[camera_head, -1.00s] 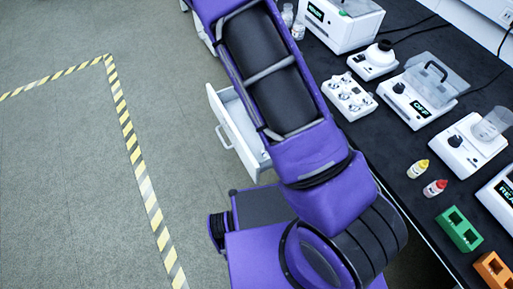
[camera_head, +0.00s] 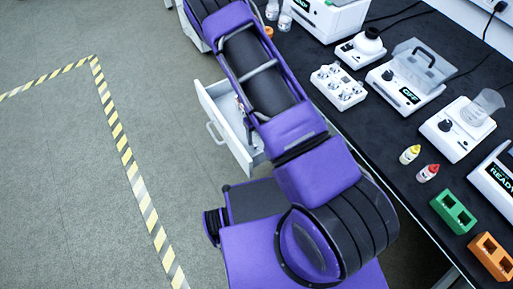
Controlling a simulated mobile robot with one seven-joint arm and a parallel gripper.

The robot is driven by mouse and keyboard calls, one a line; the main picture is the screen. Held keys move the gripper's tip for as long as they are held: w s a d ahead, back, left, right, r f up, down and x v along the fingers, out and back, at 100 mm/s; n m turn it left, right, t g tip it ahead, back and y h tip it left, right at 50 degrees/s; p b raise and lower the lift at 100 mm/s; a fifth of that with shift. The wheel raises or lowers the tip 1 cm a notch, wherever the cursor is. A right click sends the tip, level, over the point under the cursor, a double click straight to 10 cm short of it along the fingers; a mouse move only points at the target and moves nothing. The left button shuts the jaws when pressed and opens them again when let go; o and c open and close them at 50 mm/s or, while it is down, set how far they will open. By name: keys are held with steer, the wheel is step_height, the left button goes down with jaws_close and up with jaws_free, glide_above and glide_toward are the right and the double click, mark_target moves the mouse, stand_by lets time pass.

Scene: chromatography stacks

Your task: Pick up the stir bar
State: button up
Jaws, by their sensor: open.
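I cannot make out the stir bar in this view. My gripper is not in view; my purple and black arm runs up from the lower middle and leaves past the top edge. An open white drawer (camera_head: 214,112) stands out from under the bench, left of my arm. My arm hides part of the drawer, so I cannot see all of its inside. A white stirrer with a glass beaker (camera_head: 484,106) on it stands on the bench at the right.
The dark bench (camera_head: 385,120) holds several white instruments, a multi-position plate (camera_head: 338,86), a yellow-capped bottle (camera_head: 410,154), a red-capped bottle (camera_head: 428,173), a green block (camera_head: 453,211) and an orange block (camera_head: 492,257). Grey floor with striped tape (camera_head: 128,155) is clear at left.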

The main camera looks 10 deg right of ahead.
mark_target(256, 146)
step_height(256, 146, down, 5)
steer(key=shift+s+r, duration=0.1)
steer(key=shift+s, duration=0.05)
steer(key=shift+a, duration=0.1)
jaws_close()
